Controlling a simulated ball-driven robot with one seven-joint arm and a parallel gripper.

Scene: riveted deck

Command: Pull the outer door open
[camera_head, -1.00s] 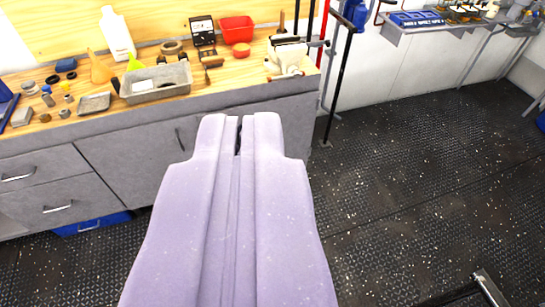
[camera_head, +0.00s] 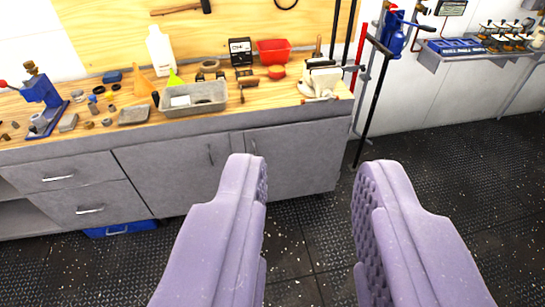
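A grey workbench cabinet has two shut doors side by side. The right-hand, outer door (camera_head: 300,160) is at the bench's right end, with a dark upright handle (camera_head: 254,147) near its left edge. The left-hand door (camera_head: 165,175) has a similar handle (camera_head: 210,154) near its right edge. My gripper (camera_head: 311,172) is open and empty, its two pale purple fingers wide apart in front of the outer door. The left fingertip appears just below the outer door's handle in the picture. Neither handle is between the fingers. The fingers hide some of the door's lower part.
The wooden benchtop (camera_head: 110,115) holds a grey tray (camera_head: 195,98), a vise (camera_head: 325,80), a red bin (camera_head: 273,51) and small parts. Drawers (camera_head: 80,195) are left of the doors. A black pole (camera_head: 372,110) stands right of the cabinet. The floor at right is clear.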

